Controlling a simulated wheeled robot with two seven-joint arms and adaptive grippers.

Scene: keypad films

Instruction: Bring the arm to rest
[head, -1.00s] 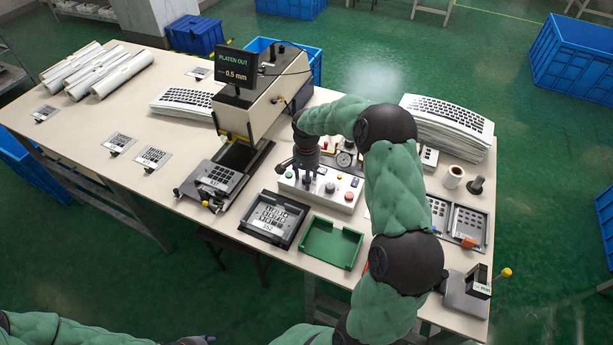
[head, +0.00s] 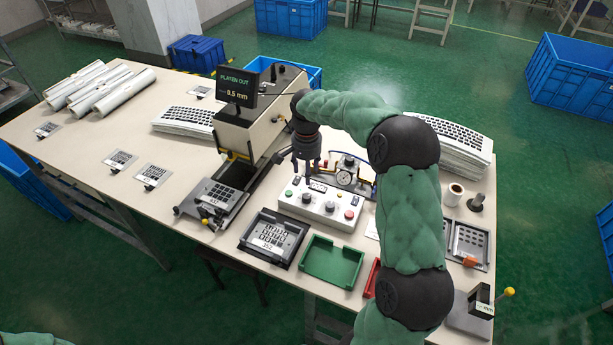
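My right arm comes in from the lower right, and its gripper (head: 304,168) points down above the white control box (head: 323,204) with its knobs and buttons. Its dark fingers look parted, with nothing seen between them. The fingertips appear above the box top, apart from the knobs. Of my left arm only a bit of green sleeve shows at the bottom left corner; its gripper is out of view. The press (head: 262,112) stands left of my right gripper, its display (head: 237,86) reading "PLATEN OUT" and 0.5 mm. A plate with a keypad film (head: 217,195) sits out in front of the press.
A black tray with a film (head: 274,236), a green tray (head: 331,262) and a red tray (head: 372,278) lie along the front edge. A gauge (head: 345,178) stands behind the control box. A film stack (head: 450,142), a cup (head: 453,195) and a stamp (head: 476,202) are at the right.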

